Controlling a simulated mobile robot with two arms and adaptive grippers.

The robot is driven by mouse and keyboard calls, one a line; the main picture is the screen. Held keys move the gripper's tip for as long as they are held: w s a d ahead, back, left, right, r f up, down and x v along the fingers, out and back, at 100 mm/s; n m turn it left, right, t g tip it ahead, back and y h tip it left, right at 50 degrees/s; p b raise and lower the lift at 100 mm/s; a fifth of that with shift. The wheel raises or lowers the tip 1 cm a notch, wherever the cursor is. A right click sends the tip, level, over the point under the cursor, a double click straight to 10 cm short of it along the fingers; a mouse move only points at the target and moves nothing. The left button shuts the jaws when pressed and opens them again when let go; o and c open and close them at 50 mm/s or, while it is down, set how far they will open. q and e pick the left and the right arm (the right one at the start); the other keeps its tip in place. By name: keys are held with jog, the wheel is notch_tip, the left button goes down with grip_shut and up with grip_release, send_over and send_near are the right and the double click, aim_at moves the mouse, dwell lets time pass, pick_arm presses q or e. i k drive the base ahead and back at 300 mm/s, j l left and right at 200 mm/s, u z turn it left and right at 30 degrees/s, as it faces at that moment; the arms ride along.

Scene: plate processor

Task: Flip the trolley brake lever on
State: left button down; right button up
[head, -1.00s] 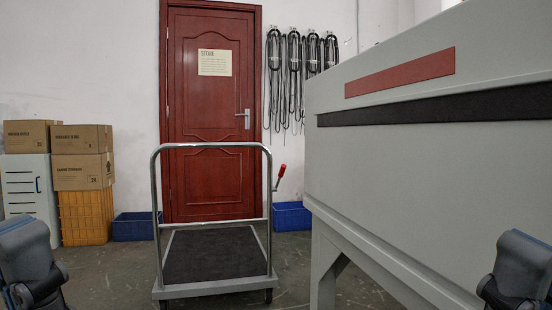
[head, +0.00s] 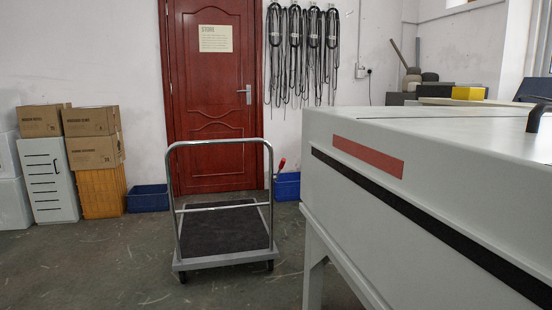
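A platform trolley (head: 225,259) with a metal push handle (head: 173,200) and a dark deck (head: 222,229) stands on the floor in the middle of the head view. Neither of my grippers is in view.
A large grey machine (head: 345,205) fills the right side, close to the trolley. A red door (head: 213,90), blue bins (head: 148,197), and stacked boxes (head: 93,152) stand behind. Floor (head: 110,265) at the front left is clear.

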aim_at(283, 161)
jog(key=i+j, duration=0.4)
jog(key=i, duration=0.15)
jog(key=i+j, duration=0.35)
jog(key=i, duration=0.2)
jog(key=i+j, duration=0.4)
jog(key=i, duration=0.2)
jog(key=i+j, duration=0.35)
jog(key=i, duration=0.2)
jog(key=z, duration=1.25)
